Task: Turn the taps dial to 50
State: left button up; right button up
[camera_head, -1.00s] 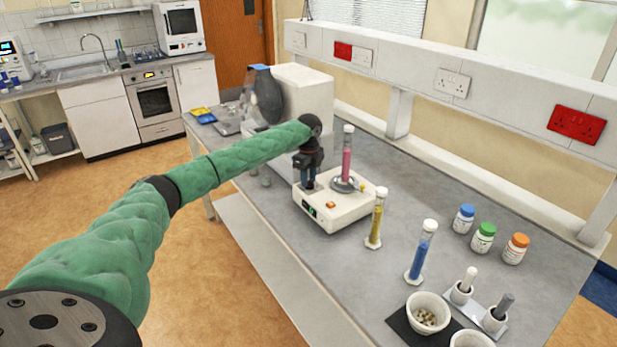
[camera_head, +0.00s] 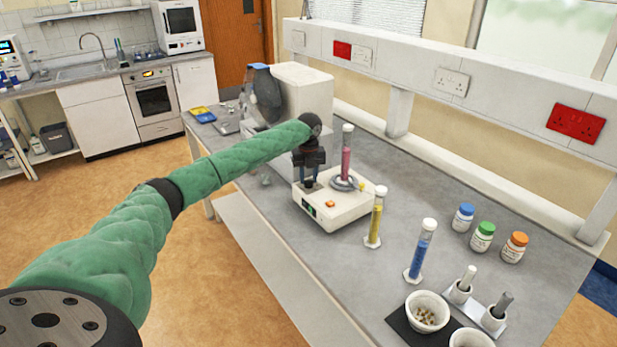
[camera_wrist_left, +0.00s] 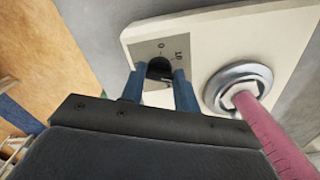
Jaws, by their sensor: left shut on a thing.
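The white tapping machine (camera_head: 345,212) stands on the grey bench. It has an orange button (camera_head: 330,203) and a small display (camera_head: 311,210) on its near side. A cylinder of pink powder (camera_head: 346,160) stands upright in its round metal holder. In the left wrist view the dark taps dial (camera_wrist_left: 159,68) sits on a grey scale plate (camera_wrist_left: 172,50) with small marks, too small to read surely. My left gripper (camera_wrist_left: 158,80) points down at the dial, its blue fingers shut on it from both sides and hiding part of it. My right gripper is not in view.
Yellow (camera_head: 376,218) and blue (camera_head: 421,250) powder cylinders stand right of the machine. Capped bottles (camera_head: 483,237), a bowl (camera_head: 428,312) and mortars (camera_head: 493,318) are farther right. A large white instrument (camera_head: 305,92) stands behind my left gripper.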

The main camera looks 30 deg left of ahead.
pick_arm(q)
jog(key=shift+w+r, duration=0.1)
jog(key=shift+r, duration=0.1)
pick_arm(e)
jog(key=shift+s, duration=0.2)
pick_arm(q)
jog(key=o, duration=1)
jog(key=shift+f, duration=0.1)
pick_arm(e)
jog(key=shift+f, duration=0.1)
pick_arm(q)
jog(key=shift+r+b, duration=0.45)
jog(key=shift+r, duration=0.1)
jog(key=shift+r+b, duration=0.3)
jog(key=shift+r, duration=0.25)
notch_tip(320, 180, up, 4)
jog(key=shift+r+b, duration=0.2)
jog(key=shift+b, duration=0.6)
jog(key=shift+r, duration=0.6)
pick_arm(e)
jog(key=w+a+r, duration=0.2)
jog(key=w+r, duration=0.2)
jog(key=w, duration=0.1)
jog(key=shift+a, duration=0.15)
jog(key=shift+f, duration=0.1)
